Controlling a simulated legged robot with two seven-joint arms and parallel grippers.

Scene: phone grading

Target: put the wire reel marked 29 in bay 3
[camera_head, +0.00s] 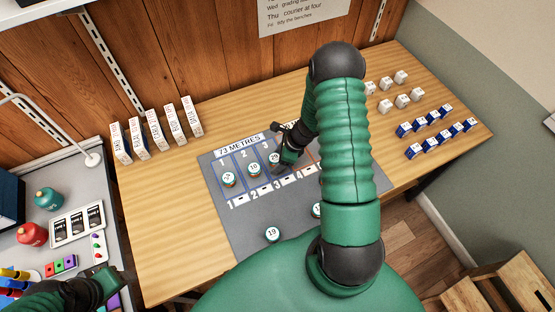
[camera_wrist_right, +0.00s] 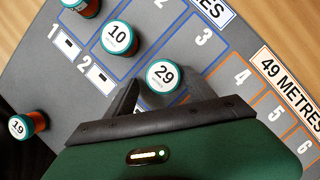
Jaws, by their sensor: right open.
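The wire reel marked 29 (camera_head: 274,159) stands upright in the blue-outlined bay 3 on the grey mat (camera_head: 222,190). It also shows in the right wrist view (camera_wrist_right: 163,76), label up, between my right fingertips. My right gripper (camera_head: 284,156) is open, its fingers either side of the reel; whether they touch it I cannot tell. The reel marked 10 (camera_wrist_right: 118,38) stands in bay 2, and another reel (camera_head: 228,179) stands in bay 1. My left gripper (camera_head: 98,288) is at the lower left, dark and partly cut off; its jaws are unclear.
The reel marked 19 (camera_head: 272,234) stands near the mat's front, and another reel (camera_head: 317,209) is partly hidden by my right arm. White boxes (camera_head: 157,131) line the back left. White cubes (camera_head: 386,105) and blue boxes (camera_head: 438,130) stand at the right. The table's left front is clear.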

